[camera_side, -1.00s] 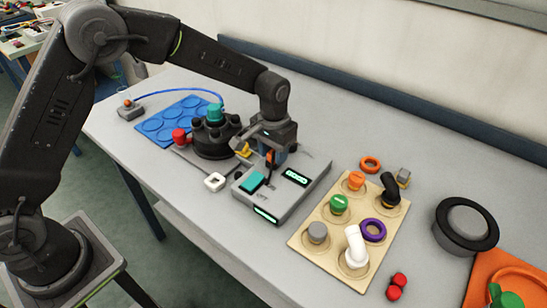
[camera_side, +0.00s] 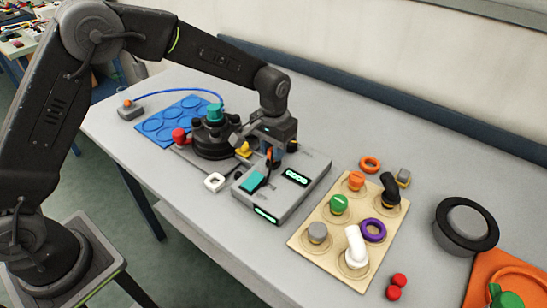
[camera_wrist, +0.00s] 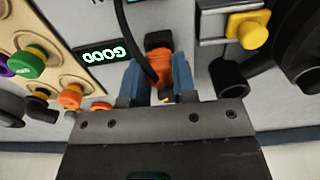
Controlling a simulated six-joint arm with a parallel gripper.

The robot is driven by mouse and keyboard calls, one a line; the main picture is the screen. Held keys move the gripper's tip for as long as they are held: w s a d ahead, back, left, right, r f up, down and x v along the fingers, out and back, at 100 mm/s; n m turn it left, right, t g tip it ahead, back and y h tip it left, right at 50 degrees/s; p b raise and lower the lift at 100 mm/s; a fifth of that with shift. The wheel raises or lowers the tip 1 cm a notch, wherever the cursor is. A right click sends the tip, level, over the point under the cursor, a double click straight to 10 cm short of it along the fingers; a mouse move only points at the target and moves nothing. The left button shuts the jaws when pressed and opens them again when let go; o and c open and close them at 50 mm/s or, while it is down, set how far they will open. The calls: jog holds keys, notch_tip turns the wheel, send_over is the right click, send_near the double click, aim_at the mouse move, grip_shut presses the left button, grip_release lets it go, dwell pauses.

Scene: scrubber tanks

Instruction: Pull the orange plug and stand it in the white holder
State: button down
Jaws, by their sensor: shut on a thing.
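The orange plug (camera_wrist: 158,60) sits between the blue fingers of my gripper (camera_wrist: 158,76) in the wrist view, with a black cable running from it. My gripper is shut on the plug. In the side view the plug (camera_side: 270,156) shows as a small orange patch under my gripper (camera_side: 276,152), at the grey tester box (camera_side: 312,172). I cannot tell whether the plug is still seated in the box. A small white square piece with a dark opening, seemingly the white holder (camera_side: 207,184), lies on the table left of the box.
A round black tank part (camera_side: 214,140) with a red knob and a yellow piece stands close behind the gripper. A wooden board (camera_side: 328,267) with coloured caps and elbows lies to the right. A blue tray (camera_side: 152,140) lies at the left.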

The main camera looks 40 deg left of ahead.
jog(key=shift+r, duration=2.05)
jog(key=s+a, duration=0.9)
jog(key=s, duration=0.2)
jog(key=shift+s+a, duration=0.25)
jog(key=shift+s, duration=0.15)
jog(key=shift+f, duration=0.1)
jog(key=shift+f, duration=3.3)
jog(key=shift+f, duration=1.05)
